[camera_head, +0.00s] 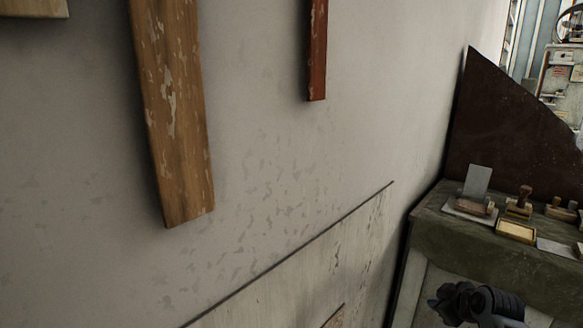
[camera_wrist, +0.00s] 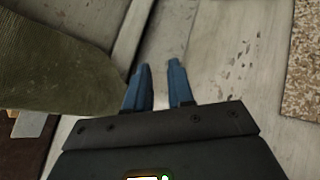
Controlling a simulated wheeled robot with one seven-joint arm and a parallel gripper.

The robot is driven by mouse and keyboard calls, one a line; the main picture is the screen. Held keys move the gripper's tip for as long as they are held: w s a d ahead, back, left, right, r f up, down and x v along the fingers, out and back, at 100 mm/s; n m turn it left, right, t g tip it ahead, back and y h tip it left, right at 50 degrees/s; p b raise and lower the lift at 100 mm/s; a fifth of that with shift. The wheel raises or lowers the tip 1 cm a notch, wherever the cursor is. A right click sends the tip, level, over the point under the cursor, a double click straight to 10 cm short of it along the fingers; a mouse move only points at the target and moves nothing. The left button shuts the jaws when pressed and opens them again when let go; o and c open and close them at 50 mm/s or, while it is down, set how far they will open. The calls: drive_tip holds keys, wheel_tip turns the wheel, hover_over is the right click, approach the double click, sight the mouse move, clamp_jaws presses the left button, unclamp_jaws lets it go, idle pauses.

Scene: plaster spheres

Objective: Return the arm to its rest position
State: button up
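My gripper (camera_wrist: 159,66) shows in the wrist view with its two blue fingers apart and nothing between them. Beyond the fingers are pale wall or floor surfaces; I cannot tell how far away. In the head view a dark part of my arm shows at the lower right, in front of the cabinet (camera_head: 500,262). The gripper's fingers cannot be made out there.
The green-topped cabinet carries a card in a holder (camera_head: 476,183), a wooden-handled stamp (camera_head: 520,201), a small box (camera_head: 516,231) and other small items. A dark panel (camera_head: 505,120) rises behind it. Wooden boards (camera_head: 177,110) hang on the grey wall (camera_head: 260,130).

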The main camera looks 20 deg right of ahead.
drive_tip(key=s+a+f+t, duration=0.1)
drive_tip(key=s+a+f, duration=0.25)
drive_tip(key=a, duration=0.45)
drive_tip(key=s+a+f, duration=0.2)
drive_tip(key=s+a, duration=0.2)
drive_tip(key=a, duration=0.4)
drive_tip(key=s+a+r+m+t, duration=0.1)
drive_tip(key=s+a+r+t, duration=0.1)
drive_tip(key=s+a, duration=0.8)
drive_tip(key=s+a+r+t+y, duration=0.1)
drive_tip(key=s+a+r+y, duration=0.1)
drive_tip(key=s+a+r, duration=0.3)
drive_tip(key=s+a+r+t+y, duration=0.2)
drive_tip(key=s+a+r, duration=0.3)
drive_tip(key=s+r, duration=0.8)
drive_tip(key=shift+s+r+m, duration=0.35)
drive_tip(key=shift+r+m, duration=0.05)
drive_tip(key=shift+r, duration=0.15)
